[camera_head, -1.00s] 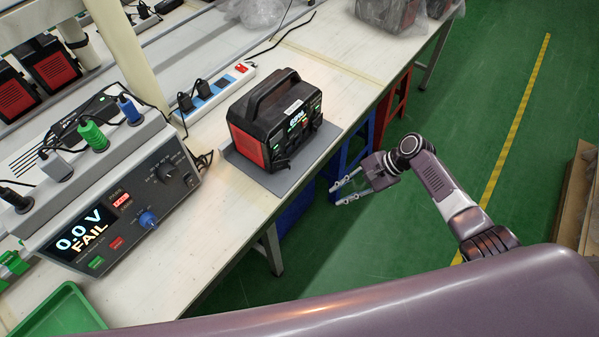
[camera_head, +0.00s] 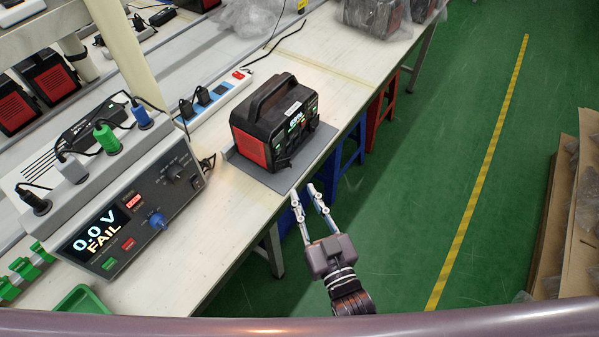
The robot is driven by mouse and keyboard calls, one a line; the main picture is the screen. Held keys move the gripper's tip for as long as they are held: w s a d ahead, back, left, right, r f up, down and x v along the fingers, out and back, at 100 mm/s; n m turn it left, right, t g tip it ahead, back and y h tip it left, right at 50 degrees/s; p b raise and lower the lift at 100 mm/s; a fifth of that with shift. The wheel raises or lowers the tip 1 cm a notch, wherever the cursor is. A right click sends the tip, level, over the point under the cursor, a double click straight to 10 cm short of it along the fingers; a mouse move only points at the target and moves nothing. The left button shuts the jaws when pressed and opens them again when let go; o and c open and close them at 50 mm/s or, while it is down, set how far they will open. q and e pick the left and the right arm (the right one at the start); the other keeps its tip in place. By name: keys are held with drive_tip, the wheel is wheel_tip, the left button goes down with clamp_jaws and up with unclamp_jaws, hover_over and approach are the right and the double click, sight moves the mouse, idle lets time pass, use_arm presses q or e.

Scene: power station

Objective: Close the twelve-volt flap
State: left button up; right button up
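The black and red power station (camera_head: 275,122) stands upright on a grey mat (camera_head: 283,180) near the table's right edge. Its front panel faces right, with a small lit display. The twelve-volt flap is too small to make out. My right gripper (camera_head: 306,192) is off the table's edge, below and to the right of the power station. Its fingers point up towards the mat and are apart, with nothing between them. It does not touch the power station. My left gripper is not in view.
A tester (camera_head: 135,215) reading "0.0 V FAIL" stands at the left with several plugs on top. A white power strip (camera_head: 215,100) lies behind the power station. A green tray (camera_head: 82,300) is at lower left. Green floor (camera_head: 440,170) is open to the right.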

sight(291, 166)
drive_tip(key=x, duration=0.7)
drive_tip(key=shift+w+a+p, duration=0.1)
drive_tip(key=shift+w+p, duration=0.2)
drive_tip(key=shift+w, duration=0.05)
clamp_jaws()
